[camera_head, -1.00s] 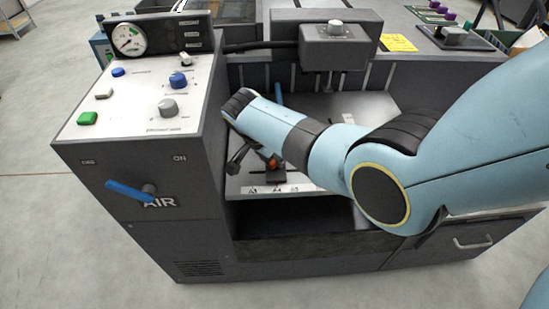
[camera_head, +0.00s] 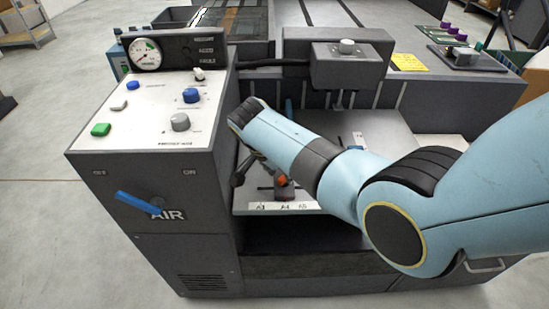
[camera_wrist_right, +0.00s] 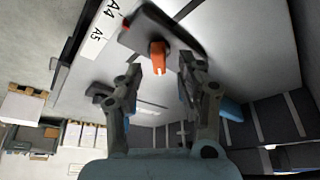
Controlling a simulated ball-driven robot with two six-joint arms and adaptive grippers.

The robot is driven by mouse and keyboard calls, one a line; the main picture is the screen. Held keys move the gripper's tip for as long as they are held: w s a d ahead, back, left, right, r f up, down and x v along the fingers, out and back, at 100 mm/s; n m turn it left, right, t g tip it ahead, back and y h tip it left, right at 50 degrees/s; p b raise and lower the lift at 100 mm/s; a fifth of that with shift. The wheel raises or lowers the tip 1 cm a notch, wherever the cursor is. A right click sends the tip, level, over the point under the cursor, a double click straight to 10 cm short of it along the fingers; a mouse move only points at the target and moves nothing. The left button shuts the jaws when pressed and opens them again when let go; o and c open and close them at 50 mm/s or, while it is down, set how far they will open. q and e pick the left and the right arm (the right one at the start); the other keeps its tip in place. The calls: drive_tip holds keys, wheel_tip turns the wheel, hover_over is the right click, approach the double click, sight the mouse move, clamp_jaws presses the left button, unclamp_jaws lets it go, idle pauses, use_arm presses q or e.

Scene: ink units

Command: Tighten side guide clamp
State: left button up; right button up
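The side guide clamp is a small orange lever (camera_head: 281,181) on a dark block (camera_head: 274,192), on the pale feed tray near the A3, A4, A5 size label. In the right wrist view the orange lever (camera_wrist_right: 158,58) stands on its dark block (camera_wrist_right: 185,33), just beyond the gap between my fingers. My right gripper (camera_wrist_right: 160,70) is open, with its fingertips on either side of the lever's line and no clear contact. In the head view the right gripper (camera_head: 262,171) is partly hidden by my wrist. My left gripper is not in view.
The control panel (camera_head: 150,125) and blue air lever (camera_head: 137,203) stand left of the tray. A grey head unit (camera_head: 348,65) overhangs the tray's back. The size label (camera_head: 285,206) lies along the tray's front edge. A yellow note (camera_head: 408,62) lies behind.

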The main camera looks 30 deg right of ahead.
drive_tip(key=v, duration=0.9)
drive_tip(key=shift+a+r, duration=0.25)
drive_tip(key=shift+r, duration=0.1)
drive_tip(key=s+d+f+n+y+b, duration=0.1)
drive_tip(key=s+f+n, duration=0.7)
drive_tip(key=s+f, duration=1.1)
drive_tip(key=s+d+f+n+y+b, duration=0.2)
drive_tip(key=s+f+n, duration=0.5)
drive_tip(key=s+f, duration=1.3)
drive_tip(key=s+d+b, duration=0.1)
drive_tip(key=s+d, duration=0.1)
drive_tip(key=s, duration=0.5)
drive_tip(key=shift+n, duration=0.4)
drive_tip(key=shift+d, duration=0.1)
